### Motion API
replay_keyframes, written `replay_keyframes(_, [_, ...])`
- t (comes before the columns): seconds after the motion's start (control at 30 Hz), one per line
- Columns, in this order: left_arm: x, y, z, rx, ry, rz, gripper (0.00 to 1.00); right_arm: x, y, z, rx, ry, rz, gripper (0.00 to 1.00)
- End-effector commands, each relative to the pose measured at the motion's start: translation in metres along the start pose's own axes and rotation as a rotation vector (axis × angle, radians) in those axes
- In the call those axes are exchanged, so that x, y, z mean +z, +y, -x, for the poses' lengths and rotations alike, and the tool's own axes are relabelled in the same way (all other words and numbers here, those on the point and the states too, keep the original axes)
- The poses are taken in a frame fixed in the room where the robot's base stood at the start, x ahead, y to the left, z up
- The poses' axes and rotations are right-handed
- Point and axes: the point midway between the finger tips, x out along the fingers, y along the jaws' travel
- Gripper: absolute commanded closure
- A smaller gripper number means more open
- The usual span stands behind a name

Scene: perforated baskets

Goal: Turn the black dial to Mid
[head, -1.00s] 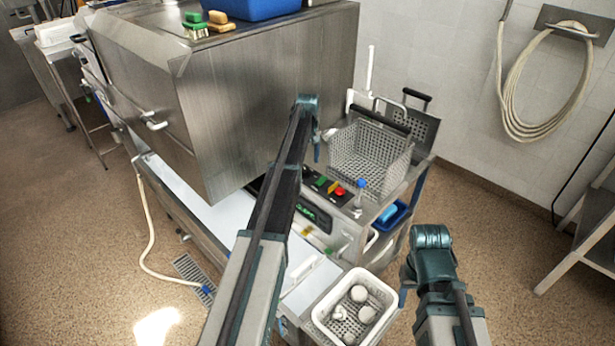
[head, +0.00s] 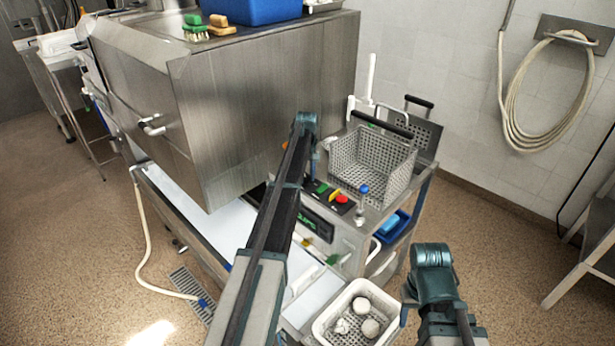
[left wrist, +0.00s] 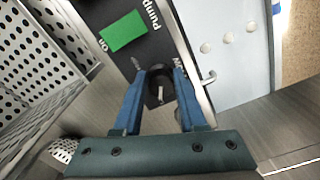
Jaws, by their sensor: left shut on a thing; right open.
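The black dial (left wrist: 160,90) is on the dark panel, with a pale pointer mark on its face pointing toward the bottom of the left wrist view. My left gripper (left wrist: 160,78) is shut on the dial, one blue finger on each side of it. Part of a printed label shows beside the right finger, too covered to read fully. In the head view my left gripper (head: 313,165) reaches down at the control panel, and the arm hides the dial there. My right gripper (head: 406,305) is open and empty beside the white basket.
A green button (left wrist: 123,31) marked On lies beside the Pump label. Red emergency button (head: 342,199), blue-topped lever (head: 364,189) and perforated basket (head: 372,165) stand right of my left gripper. A large steel housing (head: 260,100) is to its left. White basket (head: 325,330) holds pale round items.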

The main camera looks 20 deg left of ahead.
Motion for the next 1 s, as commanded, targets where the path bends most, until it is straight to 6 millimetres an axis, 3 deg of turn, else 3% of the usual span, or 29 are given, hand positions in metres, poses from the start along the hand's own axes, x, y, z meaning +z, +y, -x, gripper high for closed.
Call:
replay_keyframes(0.1, [-0.0001, 0.0043, 0.0001, 0.007, 0.002, -0.004, 1.0, 0.0, 0.0, 0.0001, 0.0, 0.0, 0.0, 0.5])
replay_keyframes(0.47, [0.0001, 0.0068, 0.0002, 0.01, 0.002, -0.051, 1.0, 0.0, 0.0, 0.0001, 0.0, 0.0, 0.0, 0.5])
replay_keyframes(1.0, [0.0002, 0.0098, 0.0003, 0.012, 0.005, -0.494, 1.0, 0.0, 0.0, 0.0003, 0.0, 0.0, 0.0, 0.5])
